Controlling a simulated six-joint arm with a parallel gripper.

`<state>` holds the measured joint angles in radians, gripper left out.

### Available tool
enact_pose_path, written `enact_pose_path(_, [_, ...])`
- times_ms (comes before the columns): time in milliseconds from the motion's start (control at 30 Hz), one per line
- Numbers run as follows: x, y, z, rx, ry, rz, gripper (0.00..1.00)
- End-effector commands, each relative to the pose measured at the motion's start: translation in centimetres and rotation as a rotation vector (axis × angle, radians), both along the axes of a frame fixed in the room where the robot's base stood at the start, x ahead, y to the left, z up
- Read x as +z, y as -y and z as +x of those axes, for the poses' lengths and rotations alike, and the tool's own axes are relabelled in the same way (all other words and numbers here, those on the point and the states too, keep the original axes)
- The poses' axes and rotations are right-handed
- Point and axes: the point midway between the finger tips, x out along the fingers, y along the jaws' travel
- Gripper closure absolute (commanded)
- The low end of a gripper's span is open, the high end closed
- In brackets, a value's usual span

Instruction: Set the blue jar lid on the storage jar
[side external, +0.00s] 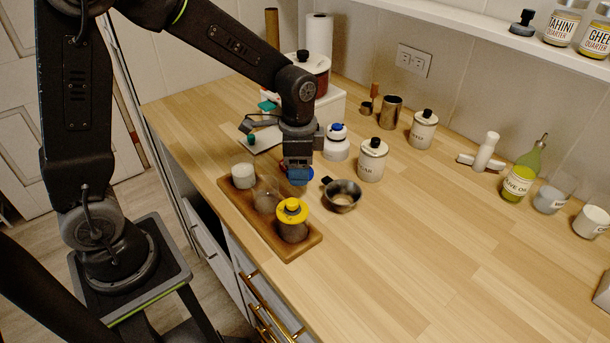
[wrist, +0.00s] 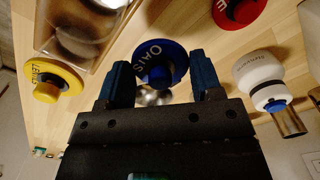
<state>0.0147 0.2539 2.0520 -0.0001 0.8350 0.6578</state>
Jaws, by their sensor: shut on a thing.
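My gripper (side external: 298,166) is shut on the blue jar lid (side external: 302,180), which hangs just below the fingers near the wooden tray's far edge. In the wrist view the blue lid (wrist: 162,60), a round disc with white lettering, shows between my two blue fingertips (wrist: 165,82). Its underside is hidden. On the tray (side external: 305,247) stand a lidless jar with white contents (side external: 243,177), a clear glass jar (side external: 265,203) in the middle, and a jar with a yellow lid (side external: 292,208). The yellow lid also shows in the wrist view (wrist: 62,78). The clear jar's rim is hard to make out.
A small metal pan (side external: 342,197) stands right of the tray. Behind it are a white bottle with a blue cap (side external: 336,148) and a white lidded canister (side external: 372,162). A red lid (wrist: 238,12) shows in the wrist view. The right front counter (side external: 430,270) is clear.

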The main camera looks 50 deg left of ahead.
Motion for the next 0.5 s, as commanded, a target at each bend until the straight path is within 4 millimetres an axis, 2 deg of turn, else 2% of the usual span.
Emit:
enact_pose_path(33, [1.6,0.0,0.1,0.000,0.009,0.000,0.63])
enact_pose_path(200, [5.6,0.0,0.1,0.000,0.006,0.000,0.63])
enact_pose_path(300, [7.3,0.0,0.1,0.000,0.004,0.000,0.63])
enact_pose_path(500, [9.2,-0.7,-0.3,0.026,0.001,0.000,0.63])
